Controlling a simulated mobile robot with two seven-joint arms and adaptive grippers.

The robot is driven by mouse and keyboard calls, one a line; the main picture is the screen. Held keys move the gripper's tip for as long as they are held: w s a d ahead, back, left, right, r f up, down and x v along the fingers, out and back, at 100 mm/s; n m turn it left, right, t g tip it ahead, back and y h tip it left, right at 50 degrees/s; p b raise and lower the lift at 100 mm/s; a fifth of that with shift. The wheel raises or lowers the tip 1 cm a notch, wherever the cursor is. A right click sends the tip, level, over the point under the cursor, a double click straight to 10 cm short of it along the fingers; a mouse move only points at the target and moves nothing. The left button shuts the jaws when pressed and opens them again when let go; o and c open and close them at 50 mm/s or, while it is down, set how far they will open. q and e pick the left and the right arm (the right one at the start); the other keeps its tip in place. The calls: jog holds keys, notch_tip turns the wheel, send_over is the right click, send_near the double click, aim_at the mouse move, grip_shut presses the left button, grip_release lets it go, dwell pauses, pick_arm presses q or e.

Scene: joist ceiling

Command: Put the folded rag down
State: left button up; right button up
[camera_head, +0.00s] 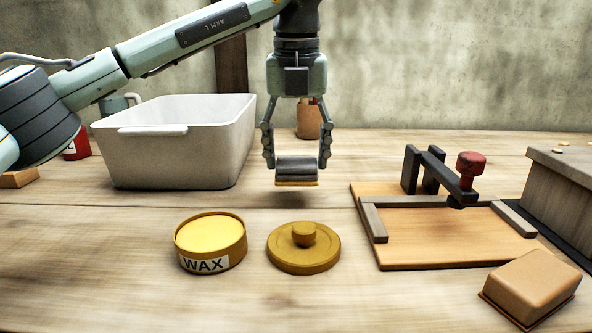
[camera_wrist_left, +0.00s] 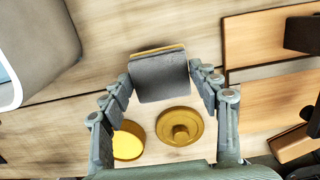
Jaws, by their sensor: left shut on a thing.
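The folded rag (camera_head: 296,168) is a grey bundle with a yellow-tan lower edge. My left gripper (camera_head: 297,158) is shut on it, one finger at each side. The rag hangs a little above the table, with a soft shadow below it. In the left wrist view the rag (camera_wrist_left: 159,78) sits between the two fingers of my left gripper (camera_wrist_left: 160,84), its yellow edge at the top. The wooden table (camera_head: 130,270) under it is bare at that spot. My right gripper is in neither view.
A white tub (camera_head: 180,155) stands left of the rag. An open wax tin (camera_head: 210,242) and its lid (camera_head: 303,250) lie in front. A wooden board (camera_head: 440,245) with a red-knobbed clamp (camera_head: 470,165) is to the right, beside a tan block (camera_head: 532,285).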

aim_at(296, 162)
pick_arm(q)
jog(key=shift+f, duration=1.8)
jog(key=shift+f, duration=0.2)
jog(key=o, duration=1.1)
jog(key=shift+o, duration=0.2)
jog(key=shift+r, duration=0.1)
jog(key=r, duration=0.4)
jog(key=s+r, duration=0.1)
jog(key=r, duration=0.7)
jog(key=shift+s, duration=0.25)
